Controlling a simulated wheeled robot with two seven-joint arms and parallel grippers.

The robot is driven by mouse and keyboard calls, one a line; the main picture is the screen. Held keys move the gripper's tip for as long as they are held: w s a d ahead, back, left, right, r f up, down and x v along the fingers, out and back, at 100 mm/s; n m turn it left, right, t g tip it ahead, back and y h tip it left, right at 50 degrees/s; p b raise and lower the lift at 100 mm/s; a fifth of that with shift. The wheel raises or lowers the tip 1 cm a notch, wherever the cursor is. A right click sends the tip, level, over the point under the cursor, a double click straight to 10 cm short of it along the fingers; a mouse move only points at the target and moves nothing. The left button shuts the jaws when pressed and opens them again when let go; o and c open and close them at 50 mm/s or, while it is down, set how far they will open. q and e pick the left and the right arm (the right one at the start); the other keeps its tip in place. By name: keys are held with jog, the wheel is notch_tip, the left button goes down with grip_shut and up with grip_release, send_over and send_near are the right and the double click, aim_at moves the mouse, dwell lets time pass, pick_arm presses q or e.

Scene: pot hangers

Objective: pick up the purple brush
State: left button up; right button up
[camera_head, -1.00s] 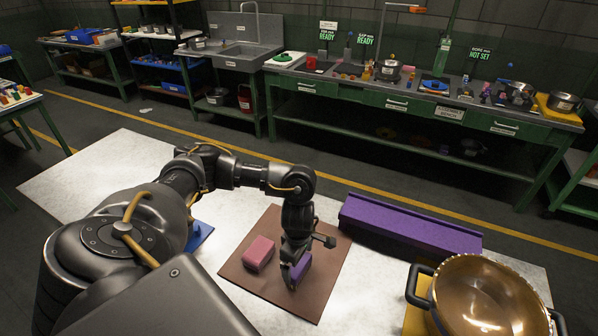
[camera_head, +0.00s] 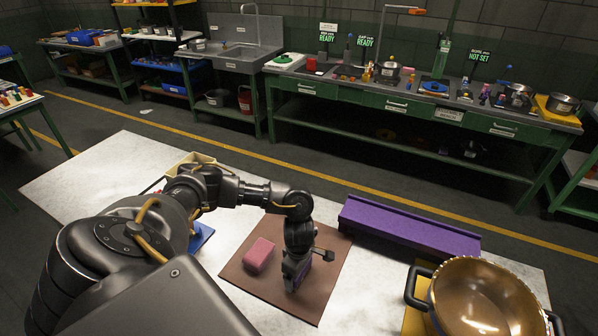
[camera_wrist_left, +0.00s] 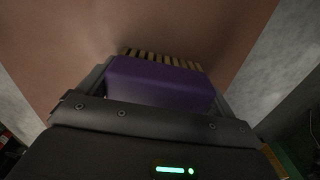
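The purple brush (camera_wrist_left: 160,85) fills the middle of the left wrist view, with pale bristles along its far edge. My left gripper (camera_head: 294,282) is down over the brush on the brown mat (camera_head: 327,272). In the left wrist view the two fingers stand on either side of the brush, very close to its sides. I cannot tell whether they press on it. In the head view the gripper hides most of the brush. My right gripper is out of view.
A pink block (camera_head: 258,255) lies on the mat just left of my left gripper. A long purple trough (camera_head: 408,230) lies behind to the right. A large brass-coloured pot (camera_head: 485,300) stands at the front right. The white tabletop (camera_head: 100,178) is clear at the far left.

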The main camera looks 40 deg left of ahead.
pick_arm(q)
jog(key=shift+r, duration=0.15)
jog(key=shift+r, duration=0.3)
notch_tip(320, 180, up, 2)
jog(key=shift+r, duration=0.2)
jog(key=s+d+r, duration=0.3)
jog(key=s+d+r+p, duration=0.1)
jog(key=s+d+r, duration=0.1)
jog(key=d+r, duration=0.1)
jog(key=s+d+r, duration=0.3)
jog(key=d, duration=0.2)
jog(key=shift+s+r, duration=0.35)
jog(key=shift+r, duration=0.05)
